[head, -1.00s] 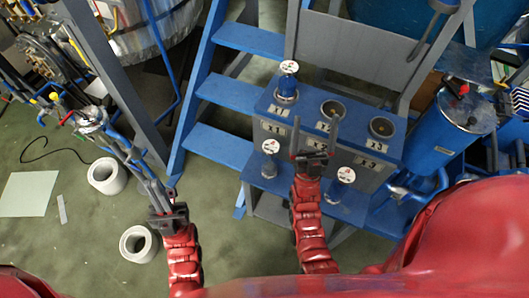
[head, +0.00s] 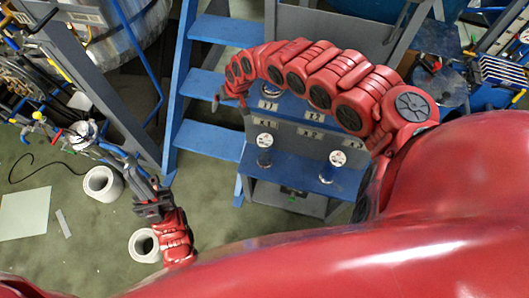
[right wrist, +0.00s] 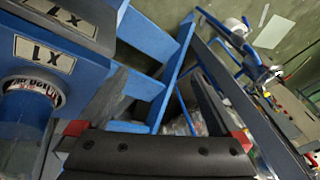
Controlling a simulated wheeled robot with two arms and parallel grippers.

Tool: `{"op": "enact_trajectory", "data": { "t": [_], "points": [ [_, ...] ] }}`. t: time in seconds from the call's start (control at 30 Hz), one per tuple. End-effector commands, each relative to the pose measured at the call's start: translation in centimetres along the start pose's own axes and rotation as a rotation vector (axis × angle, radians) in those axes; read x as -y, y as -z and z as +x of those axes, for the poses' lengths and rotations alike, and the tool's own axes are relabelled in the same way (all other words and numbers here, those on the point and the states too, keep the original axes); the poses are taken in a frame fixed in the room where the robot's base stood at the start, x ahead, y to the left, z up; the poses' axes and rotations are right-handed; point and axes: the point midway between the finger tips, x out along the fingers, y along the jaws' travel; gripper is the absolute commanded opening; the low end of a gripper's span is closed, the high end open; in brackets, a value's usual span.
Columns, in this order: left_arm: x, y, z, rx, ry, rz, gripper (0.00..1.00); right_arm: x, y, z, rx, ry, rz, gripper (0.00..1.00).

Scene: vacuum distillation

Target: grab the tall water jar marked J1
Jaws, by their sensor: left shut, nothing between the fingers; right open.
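Two jars with white marked tops stand on the blue lower shelf in the head view: a left jar (head: 264,152) and a right jar (head: 334,165). Their marks are too small to read, so I cannot tell which is J1. In the right wrist view a jar with a blue collar (right wrist: 32,92) is cut by the left edge, beside an X1 plate. My right gripper (head: 229,104) is open and empty, up and left of the left jar, at the rack's left end. It also shows in the right wrist view (right wrist: 150,112). My left gripper (head: 143,182) is shut and empty, over the floor at left.
The blue and grey rack (head: 310,133) is partly covered by my right arm, which hides its top right part. Blue steps (head: 208,138) stand close to its left. White rolls (head: 103,184) lie on the green floor.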

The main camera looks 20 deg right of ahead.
Motion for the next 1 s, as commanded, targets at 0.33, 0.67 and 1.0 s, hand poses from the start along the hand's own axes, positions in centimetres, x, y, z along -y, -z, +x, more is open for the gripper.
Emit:
{"op": "enact_trajectory", "data": {
  "t": [0.33,0.67,1.0],
  "points": [
    [0.0,-0.1,-0.9,0.0,0.0,0.0,0.0,-10.0,-9.0,-1.9,0.28,-0.243,0.008,1.0],
    [-0.3,-0.9,-5.6,0.0,0.0,0.0,0.0,-11.3,-10.8,4.6,0.276,-0.235,0.011,1.0],
    [-0.3,-1.0,-6.2,0.0,0.0,0.0,0.0,-12.2,-11.7,8.0,0.274,-0.239,0.007,1.0]
  ]
}}
